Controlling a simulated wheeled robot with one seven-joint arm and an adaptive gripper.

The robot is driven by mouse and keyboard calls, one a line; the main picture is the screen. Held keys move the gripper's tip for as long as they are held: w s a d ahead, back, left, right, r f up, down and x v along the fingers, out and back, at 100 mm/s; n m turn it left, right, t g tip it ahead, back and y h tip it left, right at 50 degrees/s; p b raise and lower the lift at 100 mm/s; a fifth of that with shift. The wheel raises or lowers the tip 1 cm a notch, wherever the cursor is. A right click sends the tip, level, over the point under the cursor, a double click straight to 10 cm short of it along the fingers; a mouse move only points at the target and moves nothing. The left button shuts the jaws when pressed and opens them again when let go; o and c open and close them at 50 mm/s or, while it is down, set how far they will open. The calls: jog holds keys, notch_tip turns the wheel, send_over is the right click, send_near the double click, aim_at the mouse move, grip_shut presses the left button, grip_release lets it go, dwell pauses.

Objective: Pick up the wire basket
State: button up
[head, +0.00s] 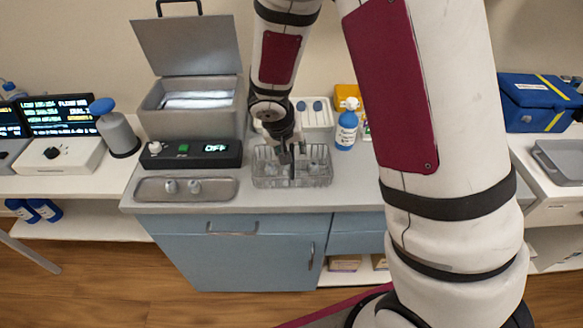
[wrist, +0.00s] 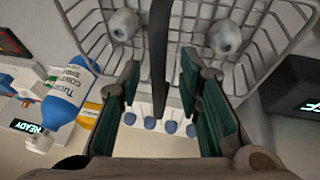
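The wire basket (head: 268,181) stands on the grey counter, right of the sunken tray, with small grey items inside. In the wrist view the basket (wrist: 272,42) fills the upper part, with two rounded grey pieces (wrist: 124,24) in it. Its dark handle bar (wrist: 160,50) runs down the middle. My gripper (head: 291,156) points down over the basket. In the wrist view my gripper (wrist: 160,75) has its green-padded fingers apart, one on each side of the handle, with a gap on both sides. The handle's grip is hard to make out in the head view.
A black control box (head: 191,153) and an open lidded bath (head: 190,102) stand left of the basket. A white rack (head: 314,117) and a blue-labelled bottle (head: 347,128) stand close behind it. The sunken tray (head: 218,199) holds two small pieces.

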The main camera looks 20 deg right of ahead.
jog(key=shift+c, duration=0.2)
grip_shut()
jog(key=shift+r+p, duration=0.25)
jog(key=shift+p, duration=0.25)
